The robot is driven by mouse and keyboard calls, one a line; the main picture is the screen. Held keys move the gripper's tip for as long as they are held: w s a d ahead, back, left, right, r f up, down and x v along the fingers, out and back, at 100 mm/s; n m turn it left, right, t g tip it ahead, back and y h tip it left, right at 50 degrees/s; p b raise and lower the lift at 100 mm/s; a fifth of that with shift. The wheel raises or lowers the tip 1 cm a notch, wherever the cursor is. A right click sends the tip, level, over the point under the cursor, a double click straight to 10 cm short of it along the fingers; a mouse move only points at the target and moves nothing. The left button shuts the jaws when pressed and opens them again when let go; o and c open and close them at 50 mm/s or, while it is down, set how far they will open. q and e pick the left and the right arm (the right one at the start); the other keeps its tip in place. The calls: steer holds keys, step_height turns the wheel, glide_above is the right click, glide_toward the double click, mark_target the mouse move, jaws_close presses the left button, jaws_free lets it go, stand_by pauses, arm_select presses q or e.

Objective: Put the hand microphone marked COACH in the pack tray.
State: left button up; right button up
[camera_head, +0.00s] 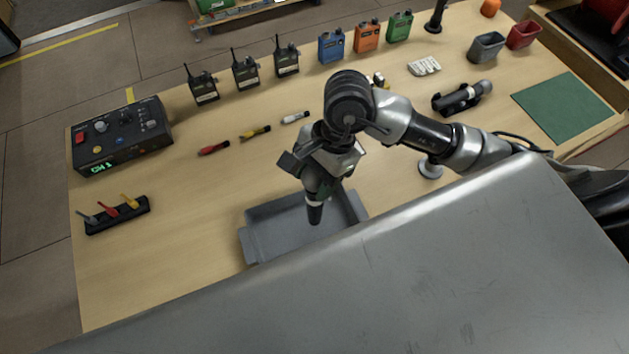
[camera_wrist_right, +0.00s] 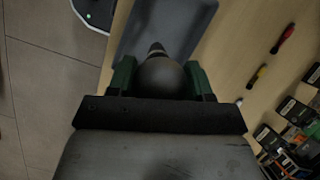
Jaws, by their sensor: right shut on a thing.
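My right gripper (camera_head: 318,185) is above the grey pack tray (camera_head: 270,233), its fingers pointing down. It is shut on a dark hand microphone (camera_head: 315,214), whose lower end hangs over the tray. In the right wrist view the microphone's dark rounded head (camera_wrist_right: 163,77) sits between the green fingers (camera_wrist_right: 163,84), with the tray (camera_wrist_right: 152,35) beyond. No COACH marking is readable on the held microphone. Another dark microphone (camera_head: 470,93) lies in a black cradle at the right of the table. My left gripper is not in view.
A control box (camera_head: 122,133) and a rack of coloured plugs (camera_head: 117,213) stand at the left. Several radios (camera_head: 245,70) line the far edge. A green mat (camera_head: 565,106) is at the right. My grey body hides the near table.

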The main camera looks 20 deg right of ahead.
step_height(320, 180, down, 3)
steer(key=shift+f+p, duration=0.2)
steer(key=shift+p, duration=0.55)
steer(key=shift+f, duration=0.45)
steer(key=o, duration=1)
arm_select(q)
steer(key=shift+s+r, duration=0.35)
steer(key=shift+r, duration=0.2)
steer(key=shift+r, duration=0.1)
